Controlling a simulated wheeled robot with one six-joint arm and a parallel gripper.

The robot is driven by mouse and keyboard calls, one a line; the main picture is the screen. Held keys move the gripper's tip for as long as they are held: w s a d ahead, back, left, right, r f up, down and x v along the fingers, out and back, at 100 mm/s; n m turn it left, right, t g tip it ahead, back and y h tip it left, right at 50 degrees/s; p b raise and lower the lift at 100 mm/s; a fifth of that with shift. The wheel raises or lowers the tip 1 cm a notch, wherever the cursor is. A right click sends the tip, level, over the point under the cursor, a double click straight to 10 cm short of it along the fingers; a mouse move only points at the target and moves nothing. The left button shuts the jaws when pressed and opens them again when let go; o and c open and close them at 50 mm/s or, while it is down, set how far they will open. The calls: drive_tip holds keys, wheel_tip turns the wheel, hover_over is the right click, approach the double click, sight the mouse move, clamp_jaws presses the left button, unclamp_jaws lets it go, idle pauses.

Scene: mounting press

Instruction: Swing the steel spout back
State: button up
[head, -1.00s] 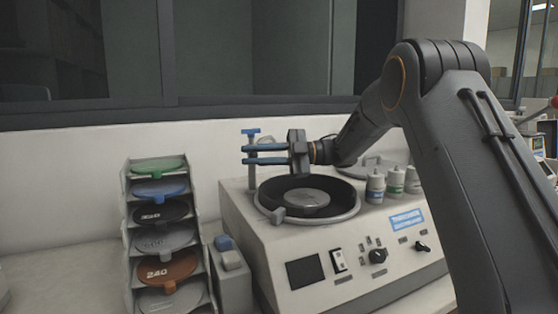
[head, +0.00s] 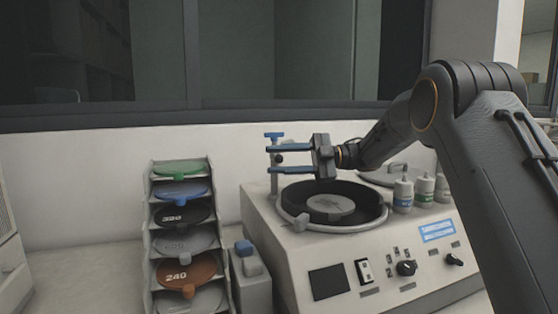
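The steel spout's upright post (head: 274,180), with a blue tap handle (head: 273,135) on top, stands at the back left of the grinding machine's round bowl. My gripper (head: 273,159) is at the post, reaching in from the right. Its two blue fingers are spread apart, one above the other, with their tips at the post just below the blue handle. A small dark part of the spout shows between them. I cannot tell whether the fingers touch it. The spout's arm is not clearly visible; my gripper hides part of that area.
The bowl (head: 372,217) holds a dark disc with a grey centre. Several small bottles (head: 403,195) stand right of it, with a round lid (head: 385,178) behind.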

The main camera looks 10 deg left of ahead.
drive_tip(key=b+v, duration=0.2)
drive_tip(key=v, duration=0.6)
drive_tip(key=shift+a, duration=0.1)
